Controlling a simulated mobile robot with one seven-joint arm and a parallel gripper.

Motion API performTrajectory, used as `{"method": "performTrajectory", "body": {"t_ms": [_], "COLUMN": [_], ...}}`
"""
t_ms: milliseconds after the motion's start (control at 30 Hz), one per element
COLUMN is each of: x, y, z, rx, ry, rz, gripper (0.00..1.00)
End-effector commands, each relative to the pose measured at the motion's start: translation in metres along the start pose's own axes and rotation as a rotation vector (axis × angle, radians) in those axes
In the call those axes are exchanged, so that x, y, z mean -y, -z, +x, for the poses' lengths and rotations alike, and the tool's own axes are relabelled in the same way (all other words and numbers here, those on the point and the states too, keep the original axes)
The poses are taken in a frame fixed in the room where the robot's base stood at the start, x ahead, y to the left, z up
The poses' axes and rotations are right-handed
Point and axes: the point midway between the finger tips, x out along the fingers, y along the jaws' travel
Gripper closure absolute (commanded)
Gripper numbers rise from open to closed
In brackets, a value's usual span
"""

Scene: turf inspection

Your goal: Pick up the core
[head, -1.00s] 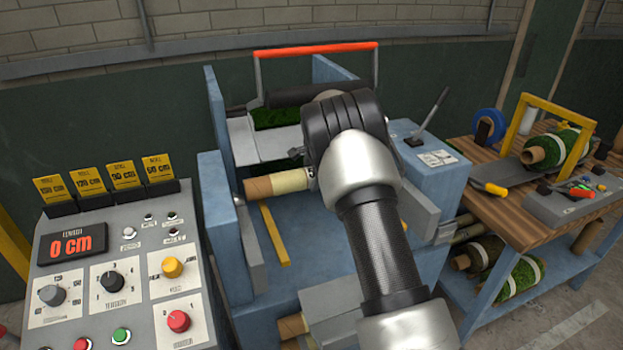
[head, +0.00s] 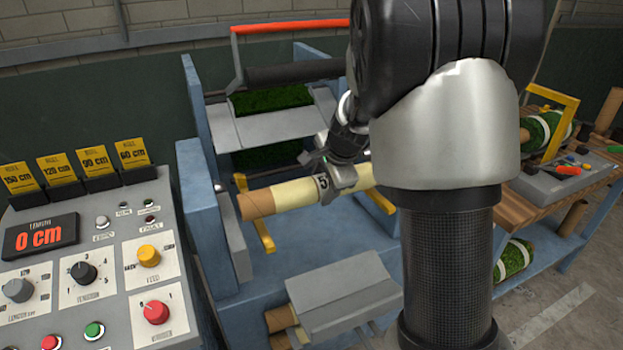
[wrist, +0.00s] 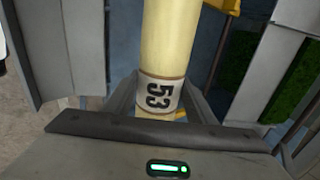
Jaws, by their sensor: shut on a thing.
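The core (head: 290,196) is a pale yellow tube with a brown cardboard end at its left. It lies roughly level across the blue machine frame, above the floor of the bay. My gripper (head: 338,180) is shut on the core near its middle, over a white band marked 53. In the wrist view the core (wrist: 168,40) runs up and away between my two fingers (wrist: 158,100), with the 53 label right at the jaws. My arm hides the core's right end in the head view.
Yellow brackets (head: 254,212) stand in the blue frame (head: 205,200). A control panel (head: 90,260) reading 0 cm is at left. A wooden bench (head: 545,200) with turf rolls is at right.

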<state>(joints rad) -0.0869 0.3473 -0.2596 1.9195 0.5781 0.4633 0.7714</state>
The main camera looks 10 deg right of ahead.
Motion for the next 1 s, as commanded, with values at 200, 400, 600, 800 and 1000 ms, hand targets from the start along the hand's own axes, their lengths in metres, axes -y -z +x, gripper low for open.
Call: {"method": "performTrajectory", "body": {"t_ms": [200, 400, 600, 800, 1000], "x": [-0.046, -0.079, -0.102, -0.114, -0.116], "y": [0.0, 0.001, 0.001, 0.0, 0.0], "z": [-0.025, -0.045, -0.059, -0.065, -0.066], "rx": [-0.001, -0.001, -0.002, -0.001, -0.001], "ry": [0.004, 0.004, 0.003, 0.002, 0.002], "rz": [0.001, 0.002, 0.001, 0.0, 0.0], "gripper": [0.85, 0.85, 0.85, 0.85, 0.85]}}
